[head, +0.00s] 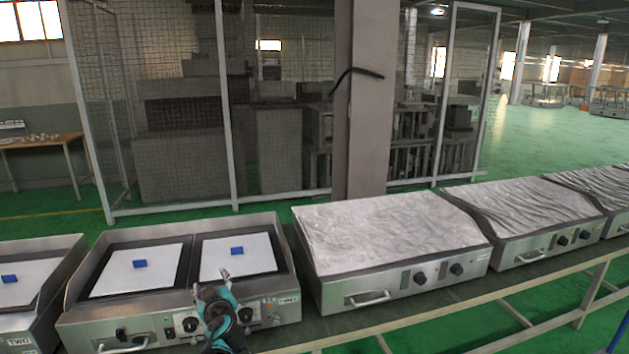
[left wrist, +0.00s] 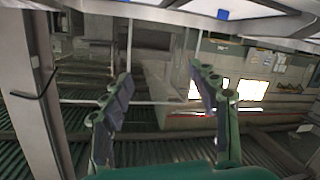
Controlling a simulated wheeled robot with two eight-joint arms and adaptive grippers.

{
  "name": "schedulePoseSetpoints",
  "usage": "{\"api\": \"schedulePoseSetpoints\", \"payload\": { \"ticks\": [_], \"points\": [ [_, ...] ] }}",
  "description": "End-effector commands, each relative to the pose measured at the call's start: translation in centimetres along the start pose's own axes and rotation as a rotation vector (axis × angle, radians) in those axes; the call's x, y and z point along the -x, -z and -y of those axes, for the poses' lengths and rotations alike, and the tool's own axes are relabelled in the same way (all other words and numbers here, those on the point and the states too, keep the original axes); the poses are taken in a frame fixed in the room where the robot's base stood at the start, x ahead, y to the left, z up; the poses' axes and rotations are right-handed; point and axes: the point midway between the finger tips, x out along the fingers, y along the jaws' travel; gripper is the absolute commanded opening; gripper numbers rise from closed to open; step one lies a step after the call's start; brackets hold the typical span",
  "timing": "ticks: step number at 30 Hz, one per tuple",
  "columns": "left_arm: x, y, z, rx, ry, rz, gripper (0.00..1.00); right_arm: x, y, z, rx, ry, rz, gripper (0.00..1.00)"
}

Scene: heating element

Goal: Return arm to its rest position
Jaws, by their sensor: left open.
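My left gripper (head: 213,284) comes up from the bottom in the head view, in front of the two-plate heating unit (head: 283,307). In the left wrist view its two fingers (left wrist: 160,75) are spread apart with nothing between them. The unit has two dark-framed plates, each under a white sheet with a small blue block: the left block (head: 140,264) and the right block (head: 237,251). The gripper overlaps the unit's front edge in the picture; I cannot tell whether it touches. My right gripper is in neither view.
A covered unit (head: 390,230) stands just right, with more covered units (head: 530,215) beyond. Another unit (head: 40,265) with a blue block is at the far left. All stand on a long bench (head: 420,315). A pillar (head: 368,100) and mesh fence (head: 180,110) are behind.

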Motion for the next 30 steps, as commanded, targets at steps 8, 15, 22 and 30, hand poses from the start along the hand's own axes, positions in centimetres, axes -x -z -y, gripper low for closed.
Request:
{"api": "schedulePoseSetpoints", "payload": {
  "ticks": [8, 15, 22, 30],
  "points": [
    [11.6, 0.9, 4.7, -0.188, 0.089, 0.252, 0.60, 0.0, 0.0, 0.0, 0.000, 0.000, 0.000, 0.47],
    [22.9, -3.1, 8.2, -0.366, 0.022, 0.529, 0.60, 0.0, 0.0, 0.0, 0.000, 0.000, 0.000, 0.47],
    [32.2, -8.5, 9.9, -0.508, -0.151, 0.741, 0.60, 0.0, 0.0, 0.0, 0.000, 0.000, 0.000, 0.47],
    [36.0, -11.0, 10.2, -0.566, -0.256, 0.815, 0.60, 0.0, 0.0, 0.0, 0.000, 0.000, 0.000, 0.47]
  ]
}}
